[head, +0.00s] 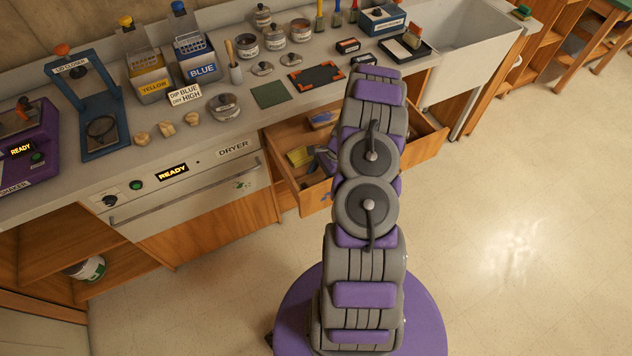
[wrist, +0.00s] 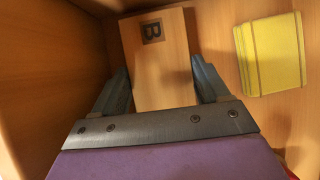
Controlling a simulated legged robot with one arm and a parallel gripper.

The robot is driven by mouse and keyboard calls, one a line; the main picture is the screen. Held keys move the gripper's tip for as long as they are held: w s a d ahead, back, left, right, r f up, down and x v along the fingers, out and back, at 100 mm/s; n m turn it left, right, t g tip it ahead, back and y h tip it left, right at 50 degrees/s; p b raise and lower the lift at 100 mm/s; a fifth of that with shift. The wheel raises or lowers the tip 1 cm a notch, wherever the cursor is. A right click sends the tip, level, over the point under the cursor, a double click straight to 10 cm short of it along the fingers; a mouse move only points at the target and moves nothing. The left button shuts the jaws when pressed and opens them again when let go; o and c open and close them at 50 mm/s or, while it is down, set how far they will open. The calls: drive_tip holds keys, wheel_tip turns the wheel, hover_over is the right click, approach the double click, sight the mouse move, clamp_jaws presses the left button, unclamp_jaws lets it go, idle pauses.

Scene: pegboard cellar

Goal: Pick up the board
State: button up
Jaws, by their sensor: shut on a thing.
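The board (wrist: 160,50) is a light wooden piece with a dark square marked "B" near its far end. It shows in the wrist view inside a wooden drawer. My gripper (wrist: 161,82) has one dark finger on each side of the board and is shut on it. The near end of the board is hidden behind the gripper's crossbar. In the head view the open drawer (head: 424,148) sits below the counter, and my arm covers its middle; I cannot make out the board there.
A yellow stack (wrist: 268,55) lies to the right of the board in the drawer; the drawer wall (wrist: 50,60) is close on the left. The counter (head: 268,122) above holds jars, dip tanks and a dryer front (head: 185,182). The floor (head: 520,220) at right is clear.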

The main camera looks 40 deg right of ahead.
drive_tip(key=shift+d, duration=0.2)
drive_tip(key=c, duration=0.4)
